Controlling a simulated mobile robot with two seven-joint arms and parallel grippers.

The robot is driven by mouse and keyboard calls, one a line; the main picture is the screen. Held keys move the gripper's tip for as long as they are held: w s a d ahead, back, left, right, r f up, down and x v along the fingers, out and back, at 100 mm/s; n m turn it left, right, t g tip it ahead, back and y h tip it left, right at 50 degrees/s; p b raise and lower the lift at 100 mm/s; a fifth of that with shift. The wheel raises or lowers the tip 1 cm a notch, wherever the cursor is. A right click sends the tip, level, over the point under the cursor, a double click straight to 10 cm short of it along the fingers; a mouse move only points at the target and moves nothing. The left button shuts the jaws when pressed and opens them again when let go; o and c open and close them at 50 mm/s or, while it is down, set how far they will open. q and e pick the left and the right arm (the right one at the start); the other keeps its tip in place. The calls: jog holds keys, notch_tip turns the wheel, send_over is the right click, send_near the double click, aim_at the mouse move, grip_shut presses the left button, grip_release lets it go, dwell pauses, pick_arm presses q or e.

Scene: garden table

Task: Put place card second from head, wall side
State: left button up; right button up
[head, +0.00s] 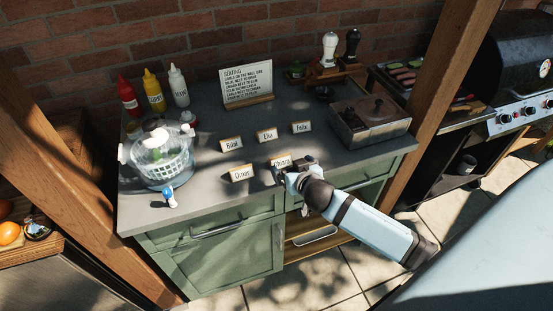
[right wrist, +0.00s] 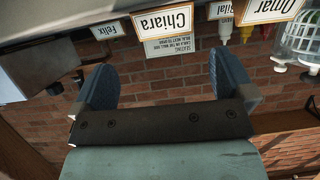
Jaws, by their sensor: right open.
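Place cards stand on the grey counter in two rows. The back row is Bilal (head: 231,144), Elin (head: 267,136) and Felix (head: 302,127). The front row is Omar (head: 242,174) and Chiara (head: 280,161). My right gripper (head: 291,168) is open at the Chiara card, partly covering it in the head view. In the right wrist view the Chiara card (right wrist: 166,20) stands just ahead of the spread fingers, roughly centred between them, and nothing is held. A white seating sign (head: 246,83) stands at the back; its small text is hard to read. My left gripper is not in view.
A salad spinner (head: 162,165) and a small blue-and-white item (head: 169,196) are at the left. Sauce bottles (head: 153,90) stand by the brick wall. Bare counter (head: 215,112) lies behind the cards.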

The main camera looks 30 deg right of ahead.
jog(key=x, duration=0.3)
jog(key=shift+a, duration=0.1)
jog(key=x, duration=0.2)
jog(key=p+x, duration=0.1)
jog(key=x, duration=0.2)
jog(key=shift+w+a, duration=0.2)
jog(key=c, duration=1)
jog(key=shift+r, duration=0.15)
notch_tip(320, 180, up, 19)
jog(key=s+a+f+n+y+p, duration=0.2)
jog(key=s+a+y, duration=0.1)
jog(key=s+a, duration=0.85)
notch_tip(320, 180, up, 3)
jog(key=m+h+b, duration=0.2)
jog(key=h, duration=0.1)
send_over(280, 157)
jog(key=shift+w+d+f, duration=0.1)
jog(key=shift+w+d, duration=0.05)
jog(key=shift+w, duration=0.05)
